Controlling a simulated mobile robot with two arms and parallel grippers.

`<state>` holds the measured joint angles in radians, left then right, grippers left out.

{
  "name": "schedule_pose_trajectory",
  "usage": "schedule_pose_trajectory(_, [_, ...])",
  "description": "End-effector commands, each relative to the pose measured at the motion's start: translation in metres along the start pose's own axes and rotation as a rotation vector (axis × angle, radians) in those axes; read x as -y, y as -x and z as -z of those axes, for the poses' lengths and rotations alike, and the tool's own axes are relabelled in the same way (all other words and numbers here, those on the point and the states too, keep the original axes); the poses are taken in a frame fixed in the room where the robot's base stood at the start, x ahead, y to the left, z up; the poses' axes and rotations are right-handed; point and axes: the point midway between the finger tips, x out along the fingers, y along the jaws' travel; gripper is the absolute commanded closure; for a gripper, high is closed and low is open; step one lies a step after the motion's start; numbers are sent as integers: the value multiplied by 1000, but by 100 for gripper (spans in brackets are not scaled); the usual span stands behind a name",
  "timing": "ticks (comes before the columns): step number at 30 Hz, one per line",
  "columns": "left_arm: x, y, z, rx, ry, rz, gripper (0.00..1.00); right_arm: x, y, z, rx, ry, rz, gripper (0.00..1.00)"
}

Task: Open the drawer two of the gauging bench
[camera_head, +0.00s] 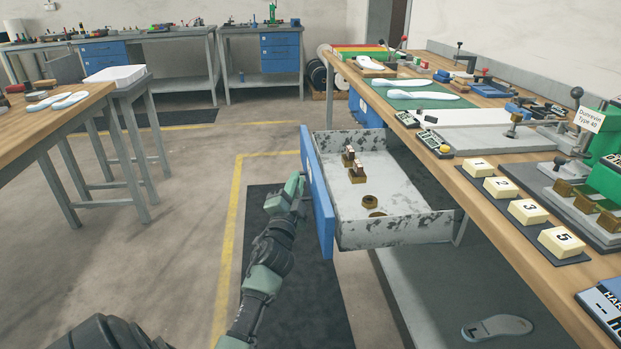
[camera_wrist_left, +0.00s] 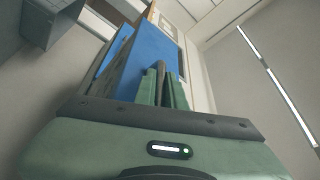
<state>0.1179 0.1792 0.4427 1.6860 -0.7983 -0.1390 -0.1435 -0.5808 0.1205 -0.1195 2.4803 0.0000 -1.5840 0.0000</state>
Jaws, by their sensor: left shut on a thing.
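The gauging bench (camera_head: 512,158) runs along the right side of the head view. One of its drawers (camera_head: 395,231) is pulled far out, with a blue front (camera_head: 320,205) and worn grey metal walls. Several brass-coloured pieces (camera_head: 357,175) lie inside it. My left gripper (camera_head: 301,183) is at the outer face of the blue front, shut on the drawer's handle, which is mostly hidden. In the left wrist view the two green fingers (camera_wrist_left: 161,88) are close together against the blue front (camera_wrist_left: 146,62). My right gripper is not in view.
Number blocks (camera_head: 528,211), a fixture with a green body (camera_head: 608,178) and other tools stand on the bench top. A wooden table (camera_head: 60,115) and a stand with a white tray (camera_head: 115,75) are at the left. The floor between is clear.

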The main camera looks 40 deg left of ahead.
Motion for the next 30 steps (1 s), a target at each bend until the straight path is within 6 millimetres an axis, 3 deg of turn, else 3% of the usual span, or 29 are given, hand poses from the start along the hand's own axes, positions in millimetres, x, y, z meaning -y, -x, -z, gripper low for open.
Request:
schedule_pose_trajectory(7, [6, 6, -13, 1, -1, -4, 100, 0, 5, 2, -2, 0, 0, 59])
schedule_pose_trajectory(19, [6, 6, -14, 0, 0, -5, 100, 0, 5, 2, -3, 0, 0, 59])
schedule_pose_trajectory(20, [6, 6, -14, 0, 0, -5, 84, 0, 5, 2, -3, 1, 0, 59])
schedule_pose_trajectory(21, [6, 6, -14, 0, 0, -4, 80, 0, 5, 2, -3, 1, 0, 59])
schedule_pose_trajectory(30, [8, 6, -13, 0, 0, -2, 80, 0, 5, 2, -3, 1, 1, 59])
